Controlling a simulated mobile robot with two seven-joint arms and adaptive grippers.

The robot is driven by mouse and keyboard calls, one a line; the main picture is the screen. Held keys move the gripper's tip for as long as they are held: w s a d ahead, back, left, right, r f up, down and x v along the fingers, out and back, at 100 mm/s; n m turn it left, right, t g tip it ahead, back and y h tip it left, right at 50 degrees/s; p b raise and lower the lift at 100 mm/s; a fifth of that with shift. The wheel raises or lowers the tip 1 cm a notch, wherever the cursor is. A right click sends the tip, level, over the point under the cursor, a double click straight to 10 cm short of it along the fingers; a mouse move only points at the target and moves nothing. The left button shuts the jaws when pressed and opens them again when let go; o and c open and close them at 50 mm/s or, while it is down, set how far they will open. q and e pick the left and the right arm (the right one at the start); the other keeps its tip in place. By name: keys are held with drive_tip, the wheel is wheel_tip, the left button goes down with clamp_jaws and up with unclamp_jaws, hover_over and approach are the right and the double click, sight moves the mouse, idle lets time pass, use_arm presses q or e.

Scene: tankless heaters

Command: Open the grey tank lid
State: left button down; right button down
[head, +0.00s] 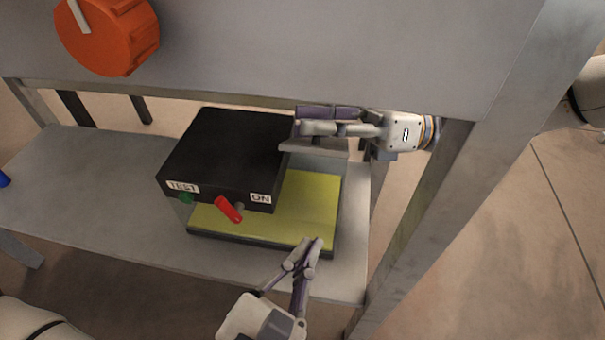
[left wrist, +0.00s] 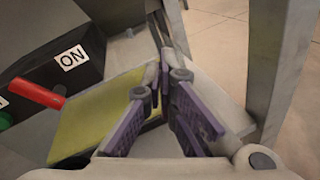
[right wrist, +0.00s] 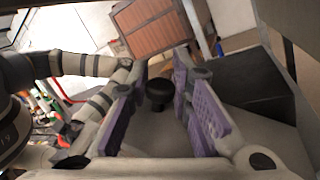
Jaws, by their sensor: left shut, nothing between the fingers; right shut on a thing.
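A grey flat piece (head: 315,149), which looks like the tank lid, shows under my right gripper (head: 300,122) at the right side of the black box. Most of it is hidden by the gripper and box. In the right wrist view, a black knob (right wrist: 158,92) stands on a grey surface (right wrist: 245,128) between the fingers of my right gripper (right wrist: 160,75); the gripper is shut on it. My left gripper (head: 316,242) is shut and empty at the front right corner of the yellow panel (head: 312,205). Its fingertips meet in the left wrist view (left wrist: 158,68).
The black box (head: 230,150) carries TEST and ON labels, a green button (head: 186,198) and a red switch (head: 228,209). A grey panel (head: 300,50) with an orange knob (head: 108,38) is above; a post (head: 420,215) stands at right.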

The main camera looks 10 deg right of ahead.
drive_tip(key=shift+f, duration=0.15)
use_arm(q)
drive_tip(key=w+r+n+t+y, duration=0.1)
drive_tip(key=w+n, duration=0.1)
drive_tip(key=w, duration=0.1)
drive_tip(key=w+r+n+t+y, duration=0.1)
drive_tip(key=w+r+n+t, duration=0.1)
drive_tip(key=w, duration=0.1)
drive_tip(key=w+d+r+n+t+y, duration=0.1)
drive_tip(key=w+r+n+t, duration=0.1)
drive_tip(key=w, duration=0.1)
drive_tip(key=shift+w+d+n, duration=0.1)
drive_tip(key=shift+w+n, duration=0.05)
drive_tip(key=shift+n, duration=0.25)
